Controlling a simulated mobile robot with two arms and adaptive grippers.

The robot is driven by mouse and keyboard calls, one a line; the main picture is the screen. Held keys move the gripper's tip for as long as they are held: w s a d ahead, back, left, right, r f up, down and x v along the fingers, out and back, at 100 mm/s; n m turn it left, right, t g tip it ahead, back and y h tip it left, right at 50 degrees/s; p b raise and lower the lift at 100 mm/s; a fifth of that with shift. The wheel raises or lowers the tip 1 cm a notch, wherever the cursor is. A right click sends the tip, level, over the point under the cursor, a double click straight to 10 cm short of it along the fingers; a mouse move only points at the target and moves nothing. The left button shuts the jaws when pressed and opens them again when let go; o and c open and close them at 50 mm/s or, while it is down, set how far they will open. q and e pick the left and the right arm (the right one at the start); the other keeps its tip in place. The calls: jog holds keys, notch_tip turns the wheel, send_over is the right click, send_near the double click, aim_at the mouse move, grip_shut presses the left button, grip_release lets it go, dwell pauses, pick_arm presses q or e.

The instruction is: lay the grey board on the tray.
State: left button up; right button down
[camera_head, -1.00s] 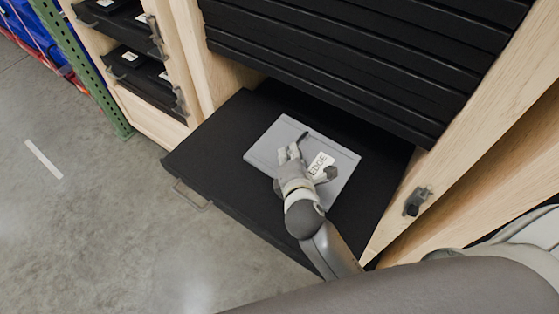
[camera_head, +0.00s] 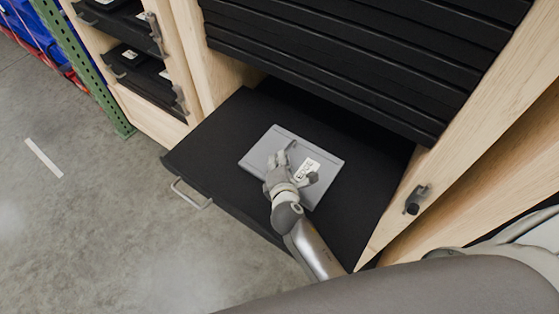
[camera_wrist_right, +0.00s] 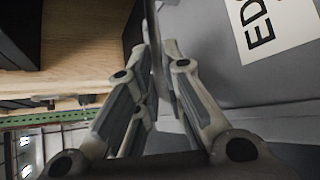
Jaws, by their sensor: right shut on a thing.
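The grey board (camera_head: 319,153) is a flat panel with a white label reading "EDGE" on its top face. My right gripper (camera_head: 291,164) is shut on a raised part of the board, left of the label. The board appears roughly level over the middle of the black tray (camera_head: 215,150); whether it touches the tray cannot be told. In the right wrist view the fingers (camera_wrist_right: 160,85) close around a thin upright piece, with the board's grey face (camera_wrist_right: 215,60) beside them. My left gripper is not in view.
The tray is pulled out of a wooden rack and has a metal handle (camera_head: 190,195) at its front. Black slatted panels (camera_head: 330,60) stand above and behind it. A wooden post with a dark latch (camera_head: 415,200) is at the right. Bare tray surface surrounds the board.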

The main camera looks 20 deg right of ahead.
jog(key=c, duration=1.5)
grip_release()
jog(key=b+v, duration=0.1)
jog(key=v, duration=1.1)
